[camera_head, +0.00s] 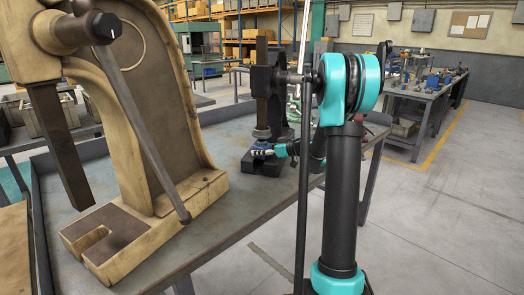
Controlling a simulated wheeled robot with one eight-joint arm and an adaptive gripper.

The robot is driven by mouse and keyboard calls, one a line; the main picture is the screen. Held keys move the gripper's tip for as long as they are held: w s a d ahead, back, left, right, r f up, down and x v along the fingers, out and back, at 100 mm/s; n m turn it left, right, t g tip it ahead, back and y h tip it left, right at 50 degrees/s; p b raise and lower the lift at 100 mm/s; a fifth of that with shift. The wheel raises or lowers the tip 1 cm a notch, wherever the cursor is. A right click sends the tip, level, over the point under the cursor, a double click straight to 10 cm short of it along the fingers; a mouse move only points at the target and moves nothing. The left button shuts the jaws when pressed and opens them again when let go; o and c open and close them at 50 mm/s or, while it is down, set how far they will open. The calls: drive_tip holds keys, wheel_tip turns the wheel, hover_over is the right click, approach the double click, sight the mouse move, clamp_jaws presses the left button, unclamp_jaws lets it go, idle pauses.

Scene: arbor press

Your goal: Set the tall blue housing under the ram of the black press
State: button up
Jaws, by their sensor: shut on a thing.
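The black press (282,108) stands on the grey bench in the middle of the view. Its upright ram (263,85) ends in a round foot just above its dark base (262,168). A small piece of the blue housing (261,149) shows low at the press, between the ram's foot and the base. My gripper (274,151) reaches in from the right and is shut on the housing. The housing's full height is hard to make out, and I cannot tell whether it touches the base or is centred under the ram.
A big tan press (150,120) fills the left, with its slotted base on the bench (225,140). The black press's long thin lever (303,180) hangs in front of my arm. Open floor (430,220) lies to the right, with another workbench (425,92) behind.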

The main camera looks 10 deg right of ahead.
drive_tip(key=shift+f, duration=0.1)
drive_tip(key=o, duration=1.4)
